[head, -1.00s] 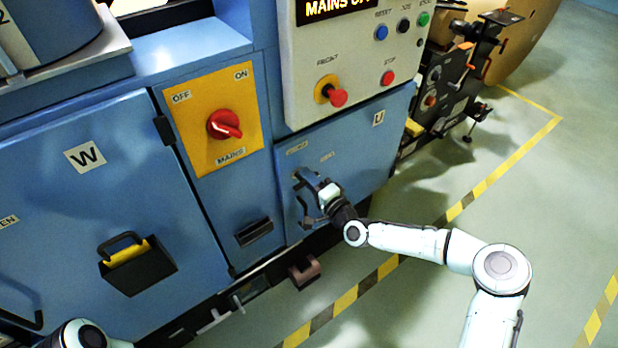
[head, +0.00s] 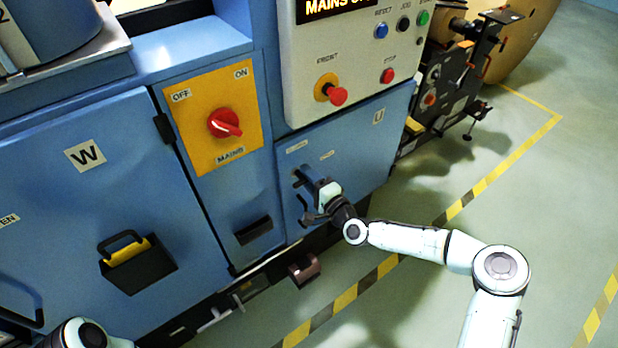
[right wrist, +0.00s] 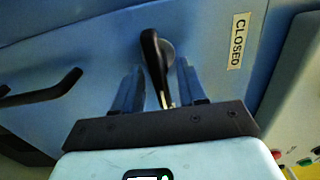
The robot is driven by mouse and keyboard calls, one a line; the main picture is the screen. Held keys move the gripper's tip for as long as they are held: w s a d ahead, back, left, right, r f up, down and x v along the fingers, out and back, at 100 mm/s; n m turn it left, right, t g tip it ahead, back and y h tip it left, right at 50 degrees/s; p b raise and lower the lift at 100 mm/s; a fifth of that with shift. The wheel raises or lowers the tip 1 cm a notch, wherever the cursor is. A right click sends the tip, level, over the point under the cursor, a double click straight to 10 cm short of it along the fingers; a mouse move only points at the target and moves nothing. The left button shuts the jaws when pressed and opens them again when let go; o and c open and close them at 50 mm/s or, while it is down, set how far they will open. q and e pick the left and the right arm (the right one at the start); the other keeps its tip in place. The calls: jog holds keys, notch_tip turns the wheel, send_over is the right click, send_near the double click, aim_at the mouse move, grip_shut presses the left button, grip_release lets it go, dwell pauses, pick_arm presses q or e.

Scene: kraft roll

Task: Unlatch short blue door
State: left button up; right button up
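The short blue door (head: 352,150), marked U, sits flush in the machine front below the grey control panel in the head view. In the right wrist view a black latch lever (right wrist: 153,58) stands out from its round pivot, and a CLOSED label (right wrist: 238,42) is to its right. My right gripper (head: 304,180) is at the latch, largely hiding it in the head view. In the right wrist view its two fingers (right wrist: 160,80) are apart, one on each side of the lever, with small gaps showing. My left gripper is out of view.
A black pull handle (right wrist: 45,92) is left of the lever in the wrist view. The yellow MAINS switch plate (head: 197,146) and a red FRONT button (head: 337,96) are nearby. The floor (head: 420,285) right of the machine is clear, with striped tape.

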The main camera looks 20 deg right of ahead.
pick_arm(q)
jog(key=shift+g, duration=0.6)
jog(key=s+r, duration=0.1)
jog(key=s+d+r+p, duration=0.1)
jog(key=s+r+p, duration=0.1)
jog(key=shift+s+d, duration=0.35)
pick_arm(e)
jog(key=v, duration=1.3)
jog(key=shift+s, duration=0.2)
